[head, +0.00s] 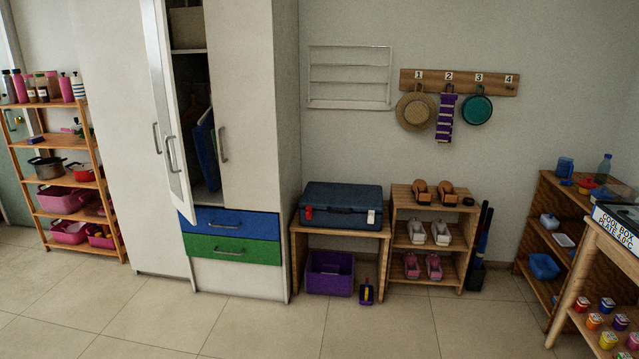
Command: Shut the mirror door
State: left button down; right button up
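The mirror door (169,110) is on the tall white wardrobe (246,90) at the left of the head view. It stands ajar, swung out toward the room, with its handle (171,154) on the panel's lower half. The white doors on either side of the opening look shut. Neither of my grippers shows in the head view.
Blue (228,222) and green (232,248) drawers sit shut below the opening. A wooden shelf (62,150) stands left of the wardrobe. A bench with a blue case (341,205) stands to its right. The tiled floor (250,325) in front is clear.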

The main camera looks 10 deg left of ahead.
aim_at(154, 21)
jog(key=i+j, duration=0.1)
jog(key=i, duration=0.35)
jog(key=i+j, duration=0.15)
jog(key=i, duration=0.3)
jog(key=i+j, duration=0.1)
jog(key=i, duration=0.35)
jog(key=i+j, duration=0.2)
jog(key=j, duration=0.15)
jog(key=i+j, duration=0.2)
jog(key=j, duration=0.15)
jog(key=i+j, duration=0.2)
jog(key=j, duration=0.15)
jog(key=i+j, duration=0.15)
jog(key=j, duration=0.2)
jog(key=i+j, duration=0.1)
jog(key=j, duration=0.35)
jog(key=i+j, duration=0.1)
jog(key=j, duration=0.35)
jog(key=i+j, duration=0.1)
jog(key=j, duration=0.3)
